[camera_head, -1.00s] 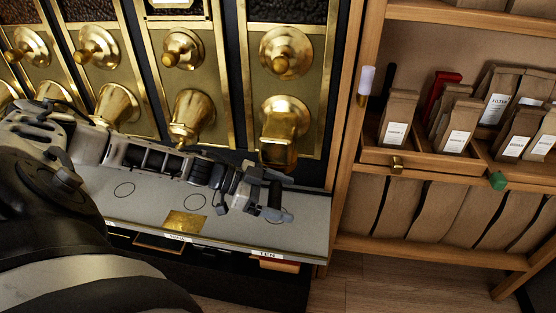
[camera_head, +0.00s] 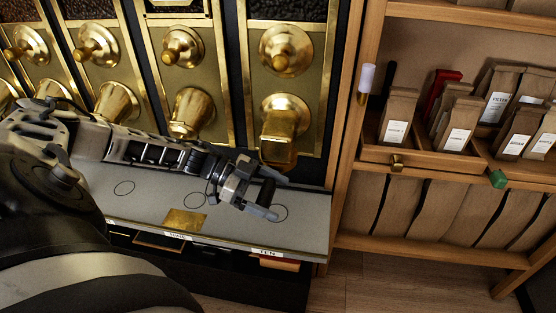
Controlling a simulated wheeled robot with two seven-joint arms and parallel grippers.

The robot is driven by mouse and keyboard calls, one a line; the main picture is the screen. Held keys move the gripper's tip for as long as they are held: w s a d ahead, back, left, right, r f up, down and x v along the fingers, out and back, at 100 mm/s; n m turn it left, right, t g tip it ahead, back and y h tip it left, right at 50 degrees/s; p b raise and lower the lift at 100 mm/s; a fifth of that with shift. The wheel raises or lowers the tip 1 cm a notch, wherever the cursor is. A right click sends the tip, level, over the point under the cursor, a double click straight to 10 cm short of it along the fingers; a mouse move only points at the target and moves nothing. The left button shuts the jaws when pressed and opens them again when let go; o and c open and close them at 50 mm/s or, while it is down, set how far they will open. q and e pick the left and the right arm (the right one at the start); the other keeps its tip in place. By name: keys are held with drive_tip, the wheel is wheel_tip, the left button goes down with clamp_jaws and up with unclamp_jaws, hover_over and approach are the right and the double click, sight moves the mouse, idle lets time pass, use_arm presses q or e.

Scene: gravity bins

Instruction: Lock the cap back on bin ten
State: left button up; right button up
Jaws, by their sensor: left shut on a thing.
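Bin ten is the rightmost brass-fronted bin (camera_head: 259,88), above the shelf label reading TEN (camera_head: 270,252). Its spout (camera_head: 285,103) carries a squarish brass piece (camera_head: 277,150) at its lower end, unlike the round bell spouts to the left. I cannot tell whether this piece is locked. My left gripper (camera_head: 269,196) is just below the spout and above the grey shelf. It is shut on a small dark cylindrical thing (camera_head: 266,191), partly hidden by the fingers. I cannot tell whether that is the cap. My right gripper is not in view.
The grey shelf (camera_head: 235,226) has drawn circles and a brass plate (camera_head: 185,221). Several brass spouts line the wall to the left. A wooden post (camera_head: 349,130) and a rack with paper bags (camera_head: 397,115) stand to the right.

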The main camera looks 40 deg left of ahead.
use_arm(q)
drive_tip(key=o, duration=1.1)
drive_tip(key=shift+r, duration=0.1)
drive_tip(key=shift+o, duration=0.2)
